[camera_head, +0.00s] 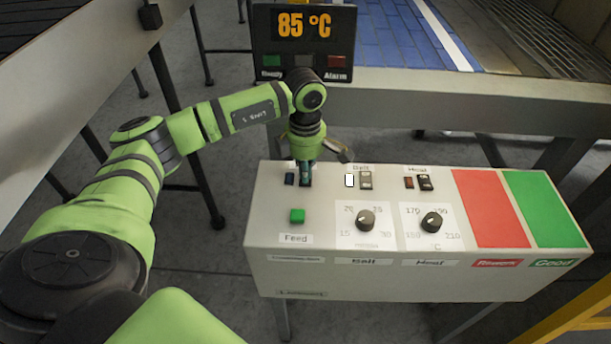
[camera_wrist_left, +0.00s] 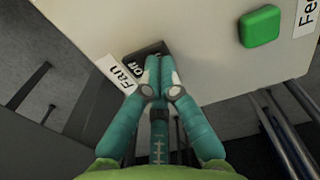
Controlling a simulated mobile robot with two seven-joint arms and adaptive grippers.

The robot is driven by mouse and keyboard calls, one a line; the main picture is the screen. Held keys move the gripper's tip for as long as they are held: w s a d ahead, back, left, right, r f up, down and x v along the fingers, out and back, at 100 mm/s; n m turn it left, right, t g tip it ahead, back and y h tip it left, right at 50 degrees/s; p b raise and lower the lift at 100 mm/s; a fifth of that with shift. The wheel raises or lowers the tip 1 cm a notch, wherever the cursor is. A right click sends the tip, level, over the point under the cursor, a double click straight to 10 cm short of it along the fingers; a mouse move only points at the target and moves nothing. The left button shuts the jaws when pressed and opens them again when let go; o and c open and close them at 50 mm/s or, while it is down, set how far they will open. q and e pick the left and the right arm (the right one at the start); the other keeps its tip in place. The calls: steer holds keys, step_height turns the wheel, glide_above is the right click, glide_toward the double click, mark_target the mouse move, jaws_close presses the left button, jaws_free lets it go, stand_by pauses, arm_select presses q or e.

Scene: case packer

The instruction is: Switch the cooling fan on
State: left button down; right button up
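The cooling fan switch (camera_wrist_left: 143,55) is a small dark rocker at the panel's far left corner, beside its white "Fan" label (camera_wrist_left: 119,77). White lettering shows on it, partly covered by my fingertips. My left gripper (camera_wrist_left: 159,64) is shut, with its teal fingers together over the switch; I cannot tell whether they touch it. In the head view my left gripper (camera_head: 306,176) points down at the same corner and hides most of the switch. My right gripper is out of view.
The white control panel (camera_head: 400,275) also carries a green Feed button (camera_head: 297,215), Belt switch (camera_head: 366,181), Heat switch (camera_head: 425,183), two dials and red and green pads. A display (camera_head: 304,30) behind reads 85 °C. Machine frames stand behind and left.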

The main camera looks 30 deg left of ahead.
arm_select(q)
steer(key=shift+f+b, duration=0.4)
steer(key=shift+f, duration=0.1)
steer(key=shift+r, duration=0.15)
steer(key=shift+r+p, duration=2.15)
steer(key=shift+r, duration=1.3)
steer(key=shift+f, duration=0.1)
